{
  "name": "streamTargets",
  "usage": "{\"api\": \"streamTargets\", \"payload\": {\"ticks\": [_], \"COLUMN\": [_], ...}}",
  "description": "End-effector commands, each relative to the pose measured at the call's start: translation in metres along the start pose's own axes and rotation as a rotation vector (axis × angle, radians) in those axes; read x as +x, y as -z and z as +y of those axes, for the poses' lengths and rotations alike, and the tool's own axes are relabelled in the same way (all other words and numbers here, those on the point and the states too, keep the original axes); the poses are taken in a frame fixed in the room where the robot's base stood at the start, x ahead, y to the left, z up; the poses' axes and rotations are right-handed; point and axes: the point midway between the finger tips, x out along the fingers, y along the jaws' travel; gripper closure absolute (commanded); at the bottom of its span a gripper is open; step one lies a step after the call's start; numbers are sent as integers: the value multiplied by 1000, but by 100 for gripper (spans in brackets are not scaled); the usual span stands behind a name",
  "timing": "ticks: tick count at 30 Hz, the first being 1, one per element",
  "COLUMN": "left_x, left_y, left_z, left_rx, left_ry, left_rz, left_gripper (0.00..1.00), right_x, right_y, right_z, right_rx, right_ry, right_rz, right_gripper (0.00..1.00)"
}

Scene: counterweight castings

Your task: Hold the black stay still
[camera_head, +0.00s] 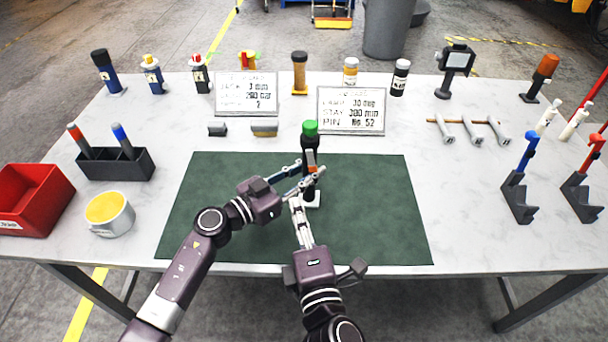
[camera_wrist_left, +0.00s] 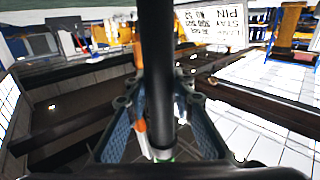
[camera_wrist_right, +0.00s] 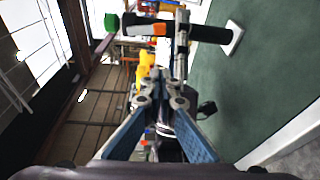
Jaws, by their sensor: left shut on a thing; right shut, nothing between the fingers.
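The black stay (camera_head: 310,145) is an upright dark post with a green cap, an orange and white mark and a white foot. It stands on the green mat (camera_head: 375,205). My left gripper (camera_head: 314,178) is shut on its shaft below the cap; the left wrist view shows the black shaft (camera_wrist_left: 158,75) between the fingers. My right gripper (camera_head: 294,201) is shut and empty, low and just left of the post. In the right wrist view, the stay (camera_wrist_right: 200,32) lies beyond the shut right fingertips (camera_wrist_right: 163,78), apart from them. The left fingers hide part of the shaft.
Two lettered signs (camera_head: 247,93) (camera_head: 351,110) stand behind the mat. A black holder (camera_head: 115,165), a yellow-filled mug (camera_head: 110,213) and a red bin (camera_head: 33,200) are left. Black brackets with blue (camera_head: 518,200) and red (camera_head: 580,195) handles stand right. The mat's right half is clear.

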Motion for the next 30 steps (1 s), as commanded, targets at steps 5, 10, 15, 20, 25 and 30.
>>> {"api": "streamTargets", "payload": {"ticks": [5, 10, 15, 20, 25, 30], "left_x": [0, 0, 0, 0, 0, 0], "left_y": [0, 0, 0, 0, 0, 0], "left_z": [0, 0, 0, 0, 0, 0], "left_rx": [0, 0, 0, 0, 0, 0], "left_ry": [1, 1, 1, 1, 0, 0], "left_rz": [-1, -1, -1, -1, -1, -1], "left_gripper": [100, 100, 100, 100, 100, 100], "right_x": [0, 0, 0, 10, 39, 76], "right_y": [4, 4, 4, 4, 4, 5], "right_z": [-3, -3, -3, -2, -1, 0], "right_rx": [-104, -112, -110, -109, -109, -110], "right_ry": [-9, -10, -9, -10, -13, -12], "right_rz": [14, 15, 14, 13, 13, 13], "right_gripper": [100, 100, 100, 100, 100, 100]}}
